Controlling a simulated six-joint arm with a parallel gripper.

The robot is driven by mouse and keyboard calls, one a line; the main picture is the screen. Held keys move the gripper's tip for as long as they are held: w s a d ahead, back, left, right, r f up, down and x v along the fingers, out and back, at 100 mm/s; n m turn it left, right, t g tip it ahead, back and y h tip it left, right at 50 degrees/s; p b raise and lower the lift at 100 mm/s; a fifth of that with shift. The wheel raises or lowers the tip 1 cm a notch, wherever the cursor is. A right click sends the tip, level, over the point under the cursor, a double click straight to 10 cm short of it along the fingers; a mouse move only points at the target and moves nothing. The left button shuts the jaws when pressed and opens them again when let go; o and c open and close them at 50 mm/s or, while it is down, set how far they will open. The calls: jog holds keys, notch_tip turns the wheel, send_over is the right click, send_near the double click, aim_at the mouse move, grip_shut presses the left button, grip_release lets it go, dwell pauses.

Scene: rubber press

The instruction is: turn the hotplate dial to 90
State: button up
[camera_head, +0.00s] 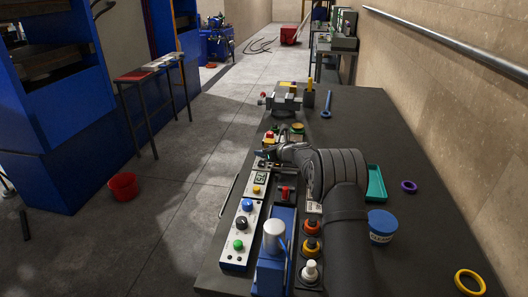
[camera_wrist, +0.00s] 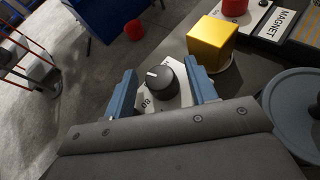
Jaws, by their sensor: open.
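The dial (camera_wrist: 164,82) is a black round knob with a white pointer mark, in the middle of the wrist view. It sits on a white panel with a printed number, seemingly 80, at its lower left. The pointer mark is on the knob's upper left side. My gripper (camera_wrist: 161,66) is open, with one blue finger on each side of the knob. I cannot tell whether either finger touches it. A grey-blue round plate (camera_wrist: 297,108) is at the right. In the head view my gripper (camera_head: 267,155) is over the bench's left side; the dial cannot be made out there.
A gold cube (camera_wrist: 212,42) stands close beyond the dial, near a MAGNET panel (camera_wrist: 283,24). In the head view, a white control panel (camera_head: 240,228), a blue device (camera_head: 272,262) and push buttons (camera_head: 311,247) stand nearer. A teal tray (camera_head: 376,183) lies right of my arm.

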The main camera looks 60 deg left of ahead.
jog(key=shift+a+f, duration=0.25)
jog(key=shift+a, duration=0.35)
jog(key=c, duration=1)
jog(key=shift+o, duration=0.2)
jog(key=shift+n+g, duration=0.7)
jog(key=shift+g, duration=0.1)
jog(key=o, duration=1)
jog(key=shift+c, duration=0.2)
jog(key=shift+d+r, duration=0.1)
jog(key=v, duration=1.7)
jog(key=shift+r, duration=0.2)
